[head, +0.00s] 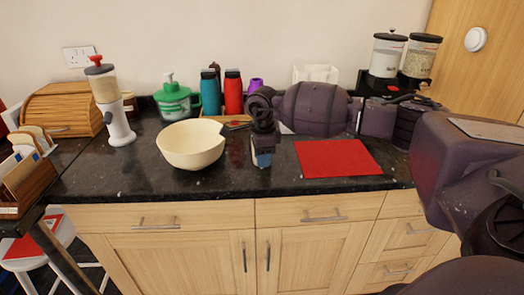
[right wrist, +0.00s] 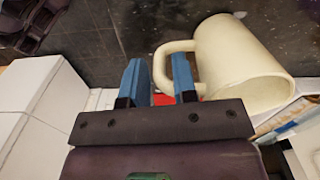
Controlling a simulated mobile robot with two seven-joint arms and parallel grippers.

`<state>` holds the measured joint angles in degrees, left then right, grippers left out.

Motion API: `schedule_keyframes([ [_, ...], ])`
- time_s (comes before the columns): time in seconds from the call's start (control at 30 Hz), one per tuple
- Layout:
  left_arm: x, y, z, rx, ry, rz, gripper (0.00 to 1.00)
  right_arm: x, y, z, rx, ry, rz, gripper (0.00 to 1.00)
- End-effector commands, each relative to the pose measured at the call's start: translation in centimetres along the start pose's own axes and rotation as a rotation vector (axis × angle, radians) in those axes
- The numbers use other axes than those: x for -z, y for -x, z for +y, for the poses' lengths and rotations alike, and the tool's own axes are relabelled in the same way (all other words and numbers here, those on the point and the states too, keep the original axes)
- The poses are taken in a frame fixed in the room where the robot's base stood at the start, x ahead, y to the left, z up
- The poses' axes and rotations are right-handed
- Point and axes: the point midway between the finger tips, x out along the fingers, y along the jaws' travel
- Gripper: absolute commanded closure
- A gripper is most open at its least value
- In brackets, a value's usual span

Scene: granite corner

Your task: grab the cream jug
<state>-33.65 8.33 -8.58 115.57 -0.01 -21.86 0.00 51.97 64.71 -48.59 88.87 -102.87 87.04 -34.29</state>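The cream jug (right wrist: 245,65) shows in the right wrist view, pale and tilted in the picture, with its handle toward my right gripper (right wrist: 160,80). The gripper is open. The handle's outer bar shows between the two blue fingers, and the right finger overlaps the handle's opening; I cannot tell if they touch. In the head view my right gripper (head: 262,158) hangs over the counter's middle, and I cannot make out the jug there; my arm may hide it. My left gripper is not in view.
On the dark counter (head: 225,182), a cream bowl (head: 191,145) stands left of the gripper and a red mat (head: 338,158) lies right. Bottles (head: 233,92), a green pot (head: 174,103) and a white container (head: 315,73) stand behind. A white box (right wrist: 40,110) shows in the wrist view.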

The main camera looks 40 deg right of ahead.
Motion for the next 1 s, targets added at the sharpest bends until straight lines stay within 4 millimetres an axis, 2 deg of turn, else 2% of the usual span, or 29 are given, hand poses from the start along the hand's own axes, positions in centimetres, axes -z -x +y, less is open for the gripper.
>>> schedule_keyframes([
  [0.07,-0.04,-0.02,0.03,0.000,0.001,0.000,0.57,0.01,-0.59,0.02,-0.001,-0.001,0.000,0.74],
  [0.27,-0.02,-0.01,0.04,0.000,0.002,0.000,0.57,0.00,-0.60,0.00,0.000,0.000,-0.001,0.74],
  [0.43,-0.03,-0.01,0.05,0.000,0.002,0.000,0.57,0.00,-0.58,0.00,0.000,0.000,-0.001,0.98],
  [0.47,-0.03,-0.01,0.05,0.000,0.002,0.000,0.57,-0.01,-0.58,0.00,0.000,0.000,-0.001,1.00],
  [1.0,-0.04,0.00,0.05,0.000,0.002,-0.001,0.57,-0.02,-0.32,-0.04,0.002,0.000,-0.001,1.00],
])
